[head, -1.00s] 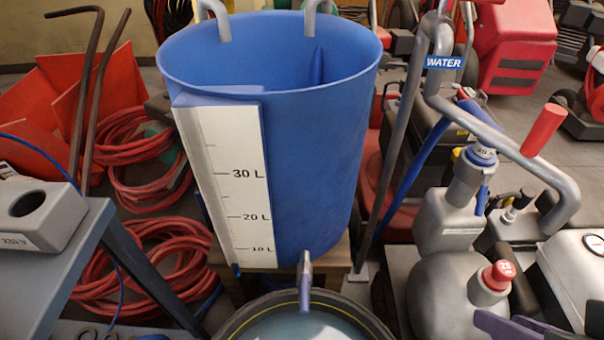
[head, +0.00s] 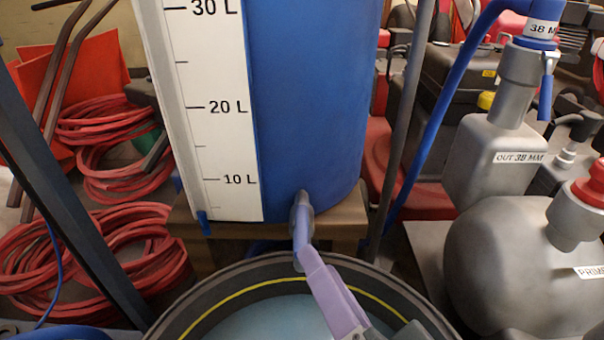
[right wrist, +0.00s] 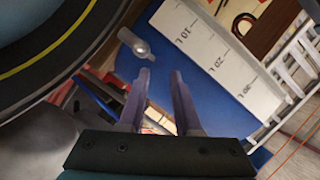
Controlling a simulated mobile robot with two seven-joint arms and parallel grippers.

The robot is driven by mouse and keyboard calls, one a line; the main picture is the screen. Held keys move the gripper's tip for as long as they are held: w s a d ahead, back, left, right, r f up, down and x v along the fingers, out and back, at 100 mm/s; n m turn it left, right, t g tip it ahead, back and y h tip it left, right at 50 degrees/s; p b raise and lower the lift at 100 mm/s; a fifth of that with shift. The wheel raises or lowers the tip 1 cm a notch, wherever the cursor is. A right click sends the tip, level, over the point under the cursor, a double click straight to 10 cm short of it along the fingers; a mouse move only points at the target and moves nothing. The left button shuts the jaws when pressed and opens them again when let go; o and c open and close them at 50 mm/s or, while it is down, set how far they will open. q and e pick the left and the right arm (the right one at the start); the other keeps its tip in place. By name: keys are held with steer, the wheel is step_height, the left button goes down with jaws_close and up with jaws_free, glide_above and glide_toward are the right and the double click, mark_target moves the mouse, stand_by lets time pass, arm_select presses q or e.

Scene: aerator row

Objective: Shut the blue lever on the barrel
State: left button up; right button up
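The blue barrel (head: 310,120) with a white litre scale stands on a wooden stand; it also shows in the right wrist view (right wrist: 205,95). A grey tap (head: 302,208) sticks out low on its front, and a bluish lever or spout piece (head: 303,238) points down from it. In the right wrist view the tap (right wrist: 139,45) lies just ahead of my fingertips. My right gripper (head: 312,268) has purple fingers just below the tap in the head view. Its fingers are apart and empty in the right wrist view (right wrist: 162,74). Contact cannot be told. My left gripper is not in view.
A round dark tub (head: 215,308) with a yellow line sits below the tap. A grey pump (head: 500,262) with a red cap and a blue hose stands at the right. Red hose coils (head: 95,262) lie at the left. A grey pole (head: 400,140) stands beside the barrel.

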mark_target(301, 229)
steer(key=b+x, duration=0.2)
steer(key=x, duration=0.5)
steer(key=shift+w+a+f, duration=0.1)
steer(key=shift+w, duration=0.1)
steer(key=shift+c, duration=0.4)
jaws_close()
stand_by(0.7)
